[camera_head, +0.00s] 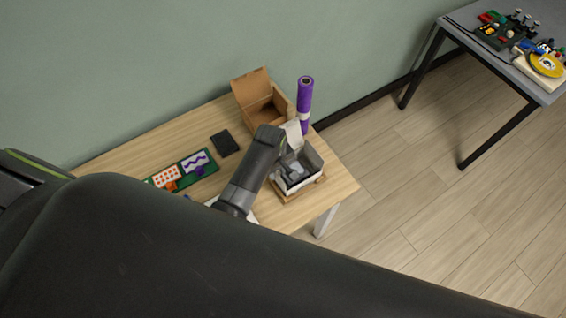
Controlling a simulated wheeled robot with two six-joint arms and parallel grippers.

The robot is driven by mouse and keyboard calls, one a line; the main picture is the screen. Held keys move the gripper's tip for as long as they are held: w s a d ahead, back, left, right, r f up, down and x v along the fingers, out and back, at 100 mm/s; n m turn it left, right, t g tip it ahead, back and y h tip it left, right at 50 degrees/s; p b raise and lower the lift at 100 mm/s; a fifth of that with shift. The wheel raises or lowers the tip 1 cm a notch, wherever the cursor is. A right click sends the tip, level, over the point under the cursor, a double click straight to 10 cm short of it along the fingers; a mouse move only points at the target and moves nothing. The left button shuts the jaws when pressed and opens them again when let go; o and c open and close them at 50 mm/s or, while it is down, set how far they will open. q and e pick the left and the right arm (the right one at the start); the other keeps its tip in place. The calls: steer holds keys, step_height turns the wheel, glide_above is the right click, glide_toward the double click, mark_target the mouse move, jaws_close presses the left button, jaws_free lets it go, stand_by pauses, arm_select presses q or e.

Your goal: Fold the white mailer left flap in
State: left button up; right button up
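The white mailer (307,178) is an open box with a dark inside, at the right end of the wooden table. A pale flap (293,129) stands up at its back left. Something grey and pale lies inside, too small to make out. My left arm's dark end with the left gripper (281,158) is over the mailer's left side and hides that side and its left flap. I cannot tell whether the fingers are open or touching the mailer. My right gripper is not in view.
A brown open carton (260,98) and a purple roll (305,100) stand behind the mailer. A black pad (224,143) and a green board (201,171) with cards lie to the left. A grey table (522,72) with loaded items is at the far right; floor between is clear.

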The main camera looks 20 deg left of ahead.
arm_select(q)
steer(key=shift+f, duration=0.3)
steer(key=shift+s+r, duration=0.1)
steer(key=shift+s, duration=0.05)
steer(key=c, duration=0.5)
jaws_close()
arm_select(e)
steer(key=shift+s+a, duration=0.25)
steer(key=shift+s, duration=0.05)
